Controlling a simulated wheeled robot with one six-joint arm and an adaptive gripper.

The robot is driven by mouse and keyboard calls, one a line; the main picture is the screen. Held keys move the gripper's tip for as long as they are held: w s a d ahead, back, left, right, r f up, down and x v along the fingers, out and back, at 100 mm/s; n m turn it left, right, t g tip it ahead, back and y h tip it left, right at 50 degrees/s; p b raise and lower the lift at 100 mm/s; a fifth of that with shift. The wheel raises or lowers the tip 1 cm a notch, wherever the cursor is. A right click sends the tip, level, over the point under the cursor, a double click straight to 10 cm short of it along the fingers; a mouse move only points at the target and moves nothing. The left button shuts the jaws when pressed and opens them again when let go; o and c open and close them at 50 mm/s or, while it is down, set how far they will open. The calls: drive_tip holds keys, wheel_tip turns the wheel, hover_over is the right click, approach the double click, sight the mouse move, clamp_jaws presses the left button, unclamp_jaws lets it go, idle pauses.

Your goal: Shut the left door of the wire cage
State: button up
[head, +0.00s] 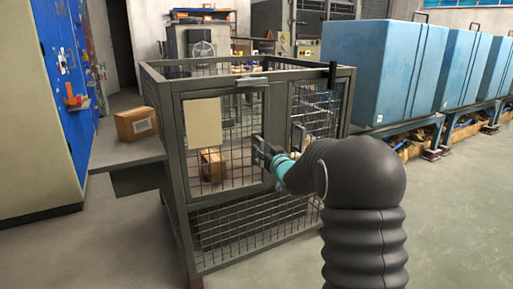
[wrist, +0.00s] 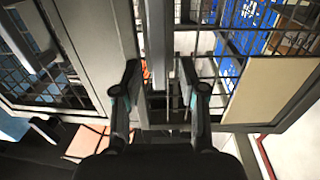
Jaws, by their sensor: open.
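The wire cage (head: 240,222) stands in front of me, with a grey frame and mesh sides. Its left door (head: 180,150) carries a beige panel (head: 204,124) and looks flush or nearly flush with the front; I cannot tell if a small gap remains. The panel is at the right in the wrist view (wrist: 268,90). The right door (head: 325,108) is beside it. My gripper (head: 264,150) is at the left door's right edge. In the wrist view its open fingers (wrist: 165,98) stand either side of a grey upright bar (wrist: 157,45); contact is unclear.
A cardboard box (head: 214,165) is inside the cage. Another box (head: 137,124) sits on a grey ledge (head: 120,153) left of the cage. A blue board (head: 65,75) is at far left, blue bins (head: 395,75) at right. The floor at lower right is clear.

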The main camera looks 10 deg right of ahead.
drive_tip(key=shift+x, duration=1.2)
clamp_jaws()
